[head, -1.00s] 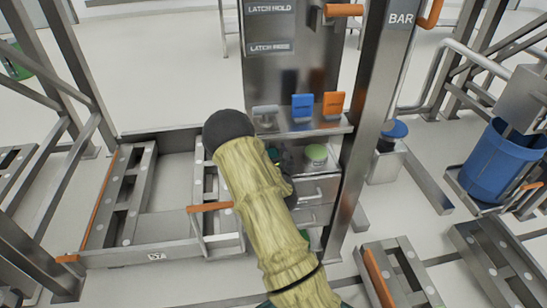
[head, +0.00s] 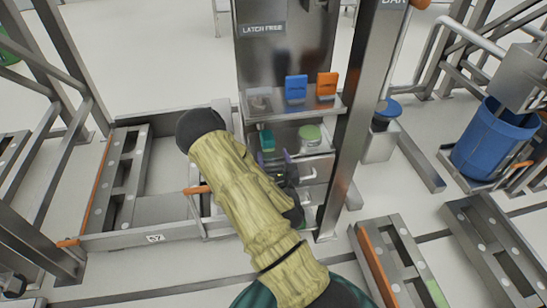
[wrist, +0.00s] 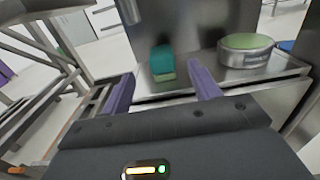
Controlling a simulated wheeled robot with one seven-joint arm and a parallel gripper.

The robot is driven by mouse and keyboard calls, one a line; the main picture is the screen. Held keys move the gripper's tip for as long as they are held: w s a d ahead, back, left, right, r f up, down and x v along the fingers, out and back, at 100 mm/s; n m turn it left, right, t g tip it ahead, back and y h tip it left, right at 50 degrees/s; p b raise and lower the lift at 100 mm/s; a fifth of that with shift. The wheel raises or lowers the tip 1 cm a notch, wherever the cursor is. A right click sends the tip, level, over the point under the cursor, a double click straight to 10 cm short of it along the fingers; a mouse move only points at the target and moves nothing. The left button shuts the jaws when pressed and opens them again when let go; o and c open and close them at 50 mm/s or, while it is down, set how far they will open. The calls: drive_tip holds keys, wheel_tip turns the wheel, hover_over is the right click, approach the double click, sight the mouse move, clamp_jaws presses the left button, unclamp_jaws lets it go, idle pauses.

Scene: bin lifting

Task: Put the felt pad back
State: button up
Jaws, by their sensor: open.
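A teal block with a light green lower layer (head: 266,138) stands on the lower shelf; it also shows in the wrist view (wrist: 163,62). A round metal tin with a green top (head: 310,134) stands to its right, also in the wrist view (wrist: 246,50). I cannot tell for certain which of these green pieces is the felt pad. My gripper (head: 275,158) is open, with purple fingers, in front of the shelf and facing the teal block. In the wrist view the block is beyond and between the fingertips (wrist: 163,84), apart from them.
An upper shelf (head: 300,107) above holds a grey, a blue (head: 296,87) and an orange tab (head: 327,84). Drawers (head: 316,170) lie below the lower shelf. A steel post (head: 356,110) stands close on the right. A low metal frame (head: 120,190) is at left, a blue bin (head: 492,145) at right.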

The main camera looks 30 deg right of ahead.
idle(0.4)
drive_tip(key=m+g, duration=0.1)
drive_tip(key=m, duration=0.3)
drive_tip(key=m+g, duration=0.2)
drive_tip(key=m, duration=0.2)
drive_tip(key=f+m+g+h, duration=0.1)
drive_tip(key=m, duration=0.3)
drive_tip(key=shift+w+g, duration=0.15)
drive_tip(key=shift+g, duration=0.25)
drive_tip(key=s+a+r+m+g+y, duration=0.3)
drive_tip(key=s+a+m, duration=0.4)
drive_tip(key=m, duration=0.3)
drive_tip(key=s+a+r+m+g+y, duration=0.3)
drive_tip(key=s+a+r+m+g, duration=0.3)
drive_tip(key=s+m, duration=0.3)
drive_tip(key=shift+s+a+m+g, duration=0.3)
drive_tip(key=shift+a+m+g, duration=0.25)
drive_tip(key=shift+m, duration=0.35)
